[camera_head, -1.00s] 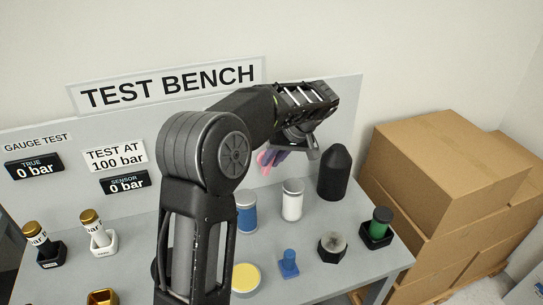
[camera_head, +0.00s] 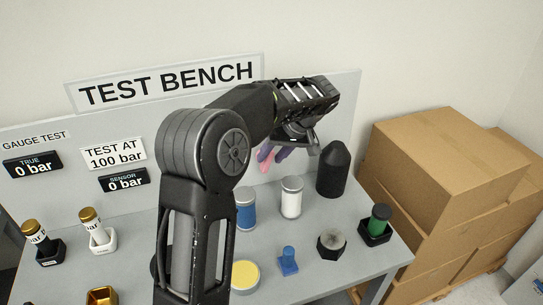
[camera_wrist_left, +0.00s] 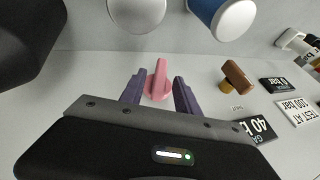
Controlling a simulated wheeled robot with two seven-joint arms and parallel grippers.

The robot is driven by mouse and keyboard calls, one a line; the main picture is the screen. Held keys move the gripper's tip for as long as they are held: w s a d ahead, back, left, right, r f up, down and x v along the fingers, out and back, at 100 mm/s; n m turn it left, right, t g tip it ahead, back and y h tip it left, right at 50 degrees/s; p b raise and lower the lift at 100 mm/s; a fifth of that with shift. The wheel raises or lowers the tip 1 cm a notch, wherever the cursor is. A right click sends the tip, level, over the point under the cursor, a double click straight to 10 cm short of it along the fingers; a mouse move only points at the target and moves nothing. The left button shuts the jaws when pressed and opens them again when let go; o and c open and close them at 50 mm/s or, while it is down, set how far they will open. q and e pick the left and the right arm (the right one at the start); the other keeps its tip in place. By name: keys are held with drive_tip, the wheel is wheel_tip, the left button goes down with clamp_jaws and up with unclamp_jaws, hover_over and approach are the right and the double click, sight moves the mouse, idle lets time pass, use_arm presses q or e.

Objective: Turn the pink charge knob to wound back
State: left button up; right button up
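The pink charge knob (camera_wrist_left: 158,82) sits on the grey panel. In the left wrist view its ridge points up the picture. It also shows in the head view (camera_head: 267,160), partly hidden by my gripper. My left gripper (camera_wrist_left: 160,76) has two purple fingers, one on each side of the knob, with a narrow gap visible on both sides. It is open around the knob. In the head view the gripper (camera_head: 276,152) reaches toward the panel from above the bench. My right gripper is in neither view.
A brown-orange knob (camera_wrist_left: 238,76) is on the panel near the gripper. On the bench stand a blue can (camera_head: 246,212), a white can (camera_head: 291,200) and a black rounded cylinder (camera_head: 333,172) close to the gripper. Cardboard boxes (camera_head: 440,160) are stacked at right.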

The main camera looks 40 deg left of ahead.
use_arm(q)
drive_tip(key=p+v, duration=0.2)
drive_tip(key=v, duration=0.5)
drive_tip(key=shift+d+r, duration=0.1)
